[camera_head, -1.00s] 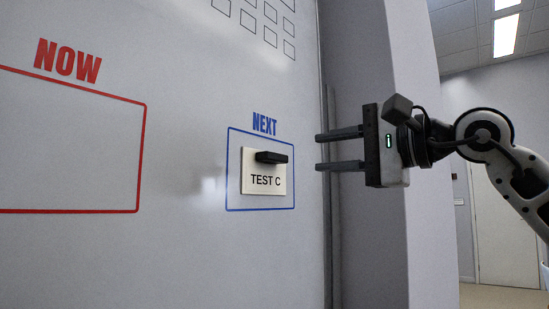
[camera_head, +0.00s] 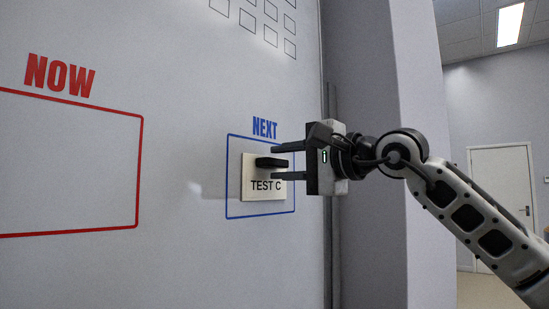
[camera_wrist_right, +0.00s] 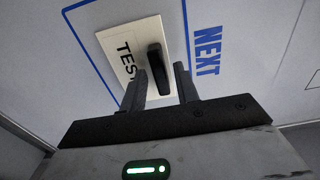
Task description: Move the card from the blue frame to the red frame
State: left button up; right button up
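The white card (camera_head: 252,174), printed TEST C, is on the wall board inside the blue frame (camera_head: 228,180). A black handle (camera_head: 266,161) sticks out from its upper part. The card also shows in the right wrist view (camera_wrist_right: 118,45). My right gripper (camera_head: 273,162) is open, its fingers pointing at the board. In the right wrist view its fingertips are on either side of the handle's near end (camera_wrist_right: 156,66), with gaps showing. The red frame (camera_head: 140,170) at the left is empty, its left part out of view. My left gripper is not in view.
The board (camera_head: 185,150) is bare between the two frames. Several small empty outlined boxes (camera_head: 270,30) sit above the blue frame. Right of the board are a dark strip (camera_head: 331,230) and a grey wall edge (camera_head: 368,100). A door (camera_head: 500,190) is far behind.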

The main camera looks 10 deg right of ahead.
grip_shut()
dwell(0.3)
jog(key=shift+s+d, duration=0.35)
jog(key=shift+s, duration=0.05)
jog(key=shift+b+v, duration=0.6)
jog(key=shift+v, duration=0.35)
jog(key=shift+b+v, duration=0.7)
jog(key=shift+v, duration=1.25)
